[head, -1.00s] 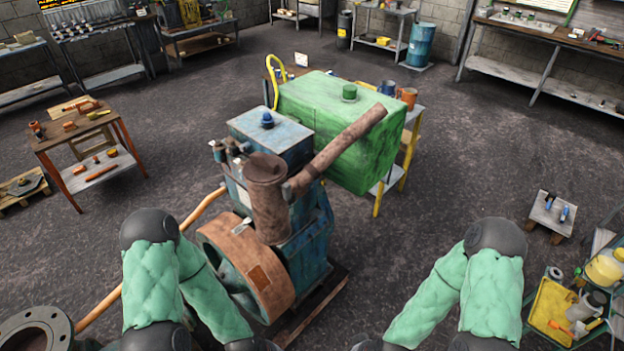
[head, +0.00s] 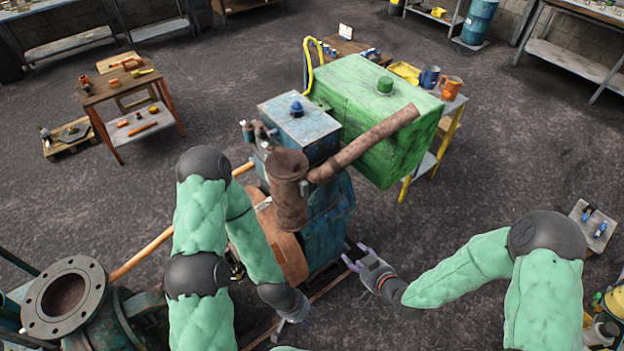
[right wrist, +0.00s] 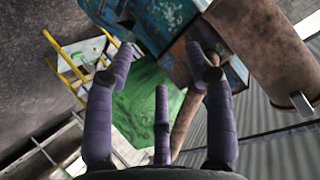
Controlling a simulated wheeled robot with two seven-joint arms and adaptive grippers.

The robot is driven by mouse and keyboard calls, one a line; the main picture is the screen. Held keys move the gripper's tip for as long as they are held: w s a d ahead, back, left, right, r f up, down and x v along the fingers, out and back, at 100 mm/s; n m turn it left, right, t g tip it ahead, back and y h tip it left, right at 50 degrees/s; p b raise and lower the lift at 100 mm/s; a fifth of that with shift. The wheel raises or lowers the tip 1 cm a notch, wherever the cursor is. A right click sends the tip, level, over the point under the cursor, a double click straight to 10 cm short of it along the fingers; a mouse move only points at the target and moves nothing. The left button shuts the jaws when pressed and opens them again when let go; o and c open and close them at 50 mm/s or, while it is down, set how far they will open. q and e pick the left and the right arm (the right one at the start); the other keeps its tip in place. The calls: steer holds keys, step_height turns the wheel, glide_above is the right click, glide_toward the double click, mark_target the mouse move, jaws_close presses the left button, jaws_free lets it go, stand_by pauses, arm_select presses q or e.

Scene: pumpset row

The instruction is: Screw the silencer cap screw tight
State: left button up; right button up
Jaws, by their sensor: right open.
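The silencer (head: 288,190) is a rusty brown upright can on the blue engine (head: 325,215), with a long brown pipe (head: 365,145) slanting up to the right. A brown can (right wrist: 258,40) at the upper right of the right wrist view looks like the silencer; a small pale stub (right wrist: 301,104) sticks out at its end. I cannot tell whether that is the cap screw. My right gripper (head: 357,258) is open and empty, right of and below the engine; its purple fingers (right wrist: 160,60) point toward the machine. My left gripper (head: 298,312) is low in front of the engine, its fingers too small to read.
A green tank (head: 375,115) stands behind the engine. A brown flywheel (head: 285,245) is partly hidden by my left arm. A flanged pipe (head: 90,290) stands at lower left. An orange-legged table (head: 115,95) is at left.

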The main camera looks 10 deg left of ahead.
steer(key=w+a+r+n+t+y+p, duration=0.1)
steer(key=a+r+n+t+y+p, duration=0.3)
steer(key=r, duration=0.8)
steer(key=n+g+y+p, duration=0.1)
steer(key=n+g+y, duration=0.1)
glide_toward(308, 189)
arm_select(q)
step_height(308, 189, up, 8)
steer(key=p, duration=0.1)
steer(key=shift+f, duration=0.25)
arm_select(e)
steer(key=x, duration=0.9)
steer(key=shift+w+a, duration=0.15)
steer(key=shift+w, duration=0.05)
jaws_close()
